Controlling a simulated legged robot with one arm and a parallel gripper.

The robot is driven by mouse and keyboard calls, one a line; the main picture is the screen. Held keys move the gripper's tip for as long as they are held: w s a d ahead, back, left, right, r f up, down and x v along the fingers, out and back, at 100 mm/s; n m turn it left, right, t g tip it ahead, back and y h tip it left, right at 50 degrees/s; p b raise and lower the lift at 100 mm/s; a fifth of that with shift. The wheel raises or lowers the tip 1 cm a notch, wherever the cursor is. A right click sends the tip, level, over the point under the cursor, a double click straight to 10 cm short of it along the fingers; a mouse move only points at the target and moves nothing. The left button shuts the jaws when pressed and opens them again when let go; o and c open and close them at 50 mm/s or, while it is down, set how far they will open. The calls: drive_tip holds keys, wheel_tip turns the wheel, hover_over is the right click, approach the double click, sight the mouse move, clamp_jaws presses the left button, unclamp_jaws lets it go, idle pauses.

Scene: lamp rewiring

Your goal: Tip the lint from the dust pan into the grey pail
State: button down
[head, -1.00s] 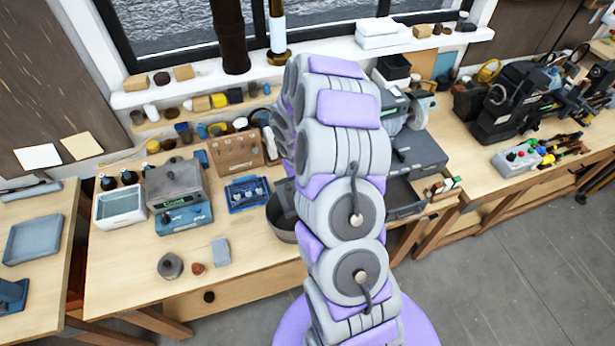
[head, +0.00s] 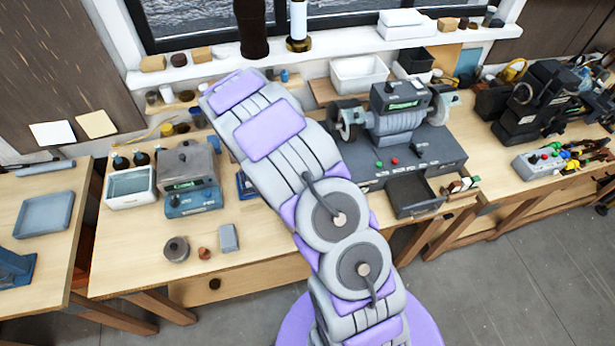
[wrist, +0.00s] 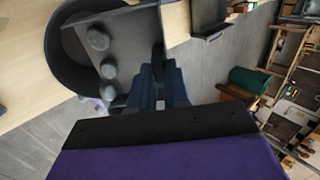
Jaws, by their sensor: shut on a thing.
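In the wrist view my gripper (wrist: 160,82) is shut on the dust pan (wrist: 135,45), at its handle end. The pan is a dark grey flat tray. Several round grey clumps of lint (wrist: 98,38) lie on it in a row towards its far edge. The grey pail (wrist: 57,62) is a dark round tub beneath the pan, which overlaps its mouth and hides part of it. I cannot tell how steeply the pan is tilted. In the head view my arm hides the gripper, the pan and the pail.
A bench grinder (head: 395,118) stands on the bench at right, with an open grey drawer (head: 413,195) below. A white tub (head: 130,187) and a blue-grey device (head: 188,185) stand at left. The bench's front left has small items and some bare wood.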

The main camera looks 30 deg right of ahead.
drive_tip(key=shift+w+d+f+h+b, duration=0.2)
drive_tip(key=shift+d+h+b, duration=0.15)
drive_tip(key=shift+b, duration=0.55)
drive_tip(key=shift+w+h+b, duration=0.1)
drive_tip(key=shift+h+b, duration=0.25)
drive_tip(key=shift+b, duration=0.55)
drive_tip(key=a+b, duration=0.1)
drive_tip(key=a+h+b, duration=0.1)
drive_tip(key=a+b, duration=0.1)
drive_tip(key=shift+w+a+r+g+h+b, duration=0.15)
drive_tip(key=shift+a+r+g+h+b, duration=0.15)
drive_tip(key=shift+g, duration=0.1)
drive_tip(key=shift+w+a+f+g+h, duration=0.1)
drive_tip(key=shift+w+a+g+h, duration=0.2)
drive_tip(key=shift+a+h, duration=0.6)
drive_tip(key=shift+w+a+f+g+h, duration=0.1)
drive_tip(key=shift+w+a+g+h, duration=0.35)
drive_tip(key=shift+h, duration=0.65)
drive_tip(key=shift+w+a+g+h, duration=0.1)
drive_tip(key=shift+a+g+h, duration=0.05)
drive_tip(key=shift+a+h, duration=0.8)
